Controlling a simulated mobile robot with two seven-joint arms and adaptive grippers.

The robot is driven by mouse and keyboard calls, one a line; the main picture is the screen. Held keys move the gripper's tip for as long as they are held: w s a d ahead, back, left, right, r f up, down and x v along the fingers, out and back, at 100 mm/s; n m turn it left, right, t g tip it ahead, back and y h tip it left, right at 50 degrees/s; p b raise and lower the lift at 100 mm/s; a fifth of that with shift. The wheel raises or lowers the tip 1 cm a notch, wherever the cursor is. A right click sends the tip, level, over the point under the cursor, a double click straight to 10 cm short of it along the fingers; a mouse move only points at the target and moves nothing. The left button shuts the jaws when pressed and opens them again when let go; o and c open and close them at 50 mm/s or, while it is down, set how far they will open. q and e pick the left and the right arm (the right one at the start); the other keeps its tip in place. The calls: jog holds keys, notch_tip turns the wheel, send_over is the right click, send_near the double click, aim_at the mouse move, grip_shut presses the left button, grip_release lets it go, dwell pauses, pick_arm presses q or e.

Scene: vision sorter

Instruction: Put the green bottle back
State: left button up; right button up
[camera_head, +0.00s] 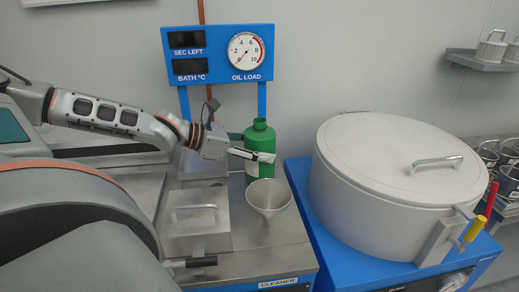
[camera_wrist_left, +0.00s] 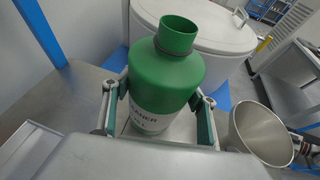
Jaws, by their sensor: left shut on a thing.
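The green bottle (camera_head: 260,143) stands upright, with an open neck and a white label, at the back of the steel counter in the head view. My left gripper (camera_head: 262,157) reaches in from the left and is shut on the bottle at its label height. In the left wrist view the bottle (camera_wrist_left: 178,75) sits between the two fingers (camera_wrist_left: 158,112), one on each side. Part of its label and its base are hidden by the gripper and the funnel. I cannot tell whether the base touches the counter. My right gripper is not in view.
A metal funnel (camera_head: 269,196) stands just in front of the bottle. A lidded steel bath (camera_head: 195,220) is to its left. A large white drum (camera_head: 390,170) on a blue stand is to the right. A blue gauge panel (camera_head: 219,54) rises behind.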

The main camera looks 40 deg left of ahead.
pick_arm(q)
jog(key=shift+f+b, duration=0.25)
jog(key=shift+b, duration=0.1)
jog(key=o, duration=1.9)
jog(key=shift+r, duration=0.1)
jog(key=shift+s+a+r+p, duration=0.15)
jog(key=shift+r+p, duration=0.15)
jog(key=shift+p, duration=0.05)
jog(key=v, duration=1.1)
jog(key=shift+s+a, duration=0.15)
jog(key=shift+s, duration=0.1)
